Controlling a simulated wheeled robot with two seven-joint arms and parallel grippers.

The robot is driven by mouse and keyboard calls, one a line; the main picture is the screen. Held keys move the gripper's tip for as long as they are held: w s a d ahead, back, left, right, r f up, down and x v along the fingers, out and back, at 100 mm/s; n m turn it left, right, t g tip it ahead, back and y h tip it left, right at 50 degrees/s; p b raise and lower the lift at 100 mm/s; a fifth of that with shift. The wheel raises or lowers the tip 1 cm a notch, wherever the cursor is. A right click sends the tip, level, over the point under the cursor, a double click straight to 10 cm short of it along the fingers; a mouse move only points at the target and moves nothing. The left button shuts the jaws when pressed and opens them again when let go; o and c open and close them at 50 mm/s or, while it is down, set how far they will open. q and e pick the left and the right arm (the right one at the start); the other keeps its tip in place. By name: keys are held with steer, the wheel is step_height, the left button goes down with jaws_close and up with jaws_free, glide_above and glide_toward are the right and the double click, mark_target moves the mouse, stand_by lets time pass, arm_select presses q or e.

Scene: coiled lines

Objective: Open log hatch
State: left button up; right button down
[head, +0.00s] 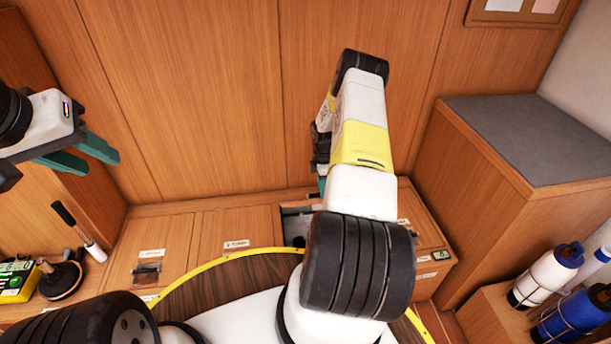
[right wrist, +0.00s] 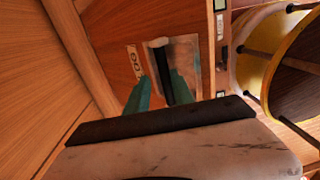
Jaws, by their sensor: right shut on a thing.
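The log hatch (right wrist: 112,48) is a wooden panel with a small label, partly legible, in the right wrist view. Its dark handle (right wrist: 163,62) lies between the teal fingers of my right gripper (right wrist: 160,80), which is shut on it. In the head view my right arm hides the hatch and most of that gripper; only a bit of teal shows. My left gripper (head: 101,165) is open and empty in the air at the left.
Labelled wooden lids (head: 222,236) lie left of the recess. A grey-topped cabinet (head: 530,135) stands at the right, with bottles (head: 545,275) below.

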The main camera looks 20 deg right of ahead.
steer(key=shift+w+d+r+t, duration=0.1)
steer(key=shift+w+t, duration=0.05)
steer(key=shift+w, duration=0.4)
steer(key=shift+w+d+r+t, duration=0.1)
steer(key=shift+w+t, duration=0.05)
steer(key=shift+w, duration=0.4)
steer(key=shift+f, duration=0.1)
steer(key=c, duration=1.4)
jaws_free()
steer(key=shift+w+f, duration=0.1)
steer(key=shift+r, duration=0.2)
step_height(320, 180, up, 8)
steer(key=shift+f, duration=0.25)
